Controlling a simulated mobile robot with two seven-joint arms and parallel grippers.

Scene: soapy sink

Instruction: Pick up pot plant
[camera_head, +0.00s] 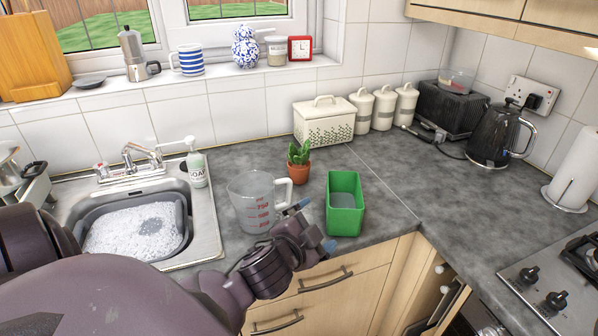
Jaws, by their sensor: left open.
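The pot plant (299,162) is a small green succulent in a terracotta pot. It stands upright on the grey counter, behind the measuring jug and the green container. My left gripper (317,224) is in front of it, near the counter's front edge, with blue-tipped fingers apart and nothing seen between them. The gripper is beside the green container and overlaps the lower right of the jug in the picture. I cannot tell if it touches either. My right gripper is not in view.
A clear measuring jug (251,203) and an open green container (345,204) stand on the counter (420,185). The sink with a soapy basin (135,231) is at left, with a soap bottle (197,169) behind. A bread bin (324,121) and canisters stand at the back.

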